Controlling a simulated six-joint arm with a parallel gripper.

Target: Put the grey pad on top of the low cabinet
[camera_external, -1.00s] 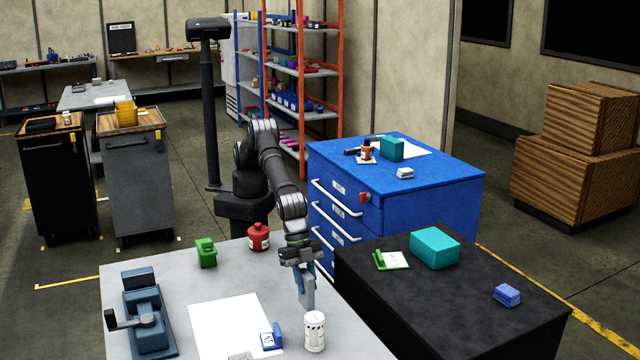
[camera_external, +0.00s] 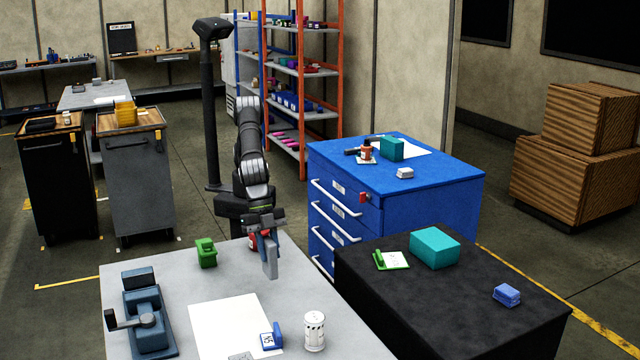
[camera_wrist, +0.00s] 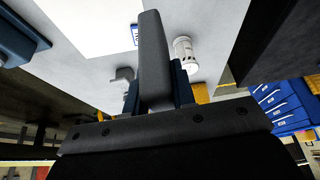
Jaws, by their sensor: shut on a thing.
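My gripper (camera_external: 266,238) is shut on a grey slab, which looks like the grey pad (camera_external: 271,263). The pad hangs down from the jaws above the back right of the light grey table. In the wrist view the pad (camera_wrist: 153,60) sticks out long and narrow between the fingers. A low black-topped cabinet (camera_external: 425,300) stands at the right, apart from the pad. It is lower than the blue drawer cabinet (camera_external: 440,185) behind it, and looks like the low cabinet.
The black top holds a teal box (camera_external: 434,247), a green-and-white item (camera_external: 391,260) and a blue block (camera_external: 507,295), with bare room between. On the grey table are a white can (camera_external: 315,332), a green item (camera_external: 206,253) and a blue machine (camera_external: 148,315).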

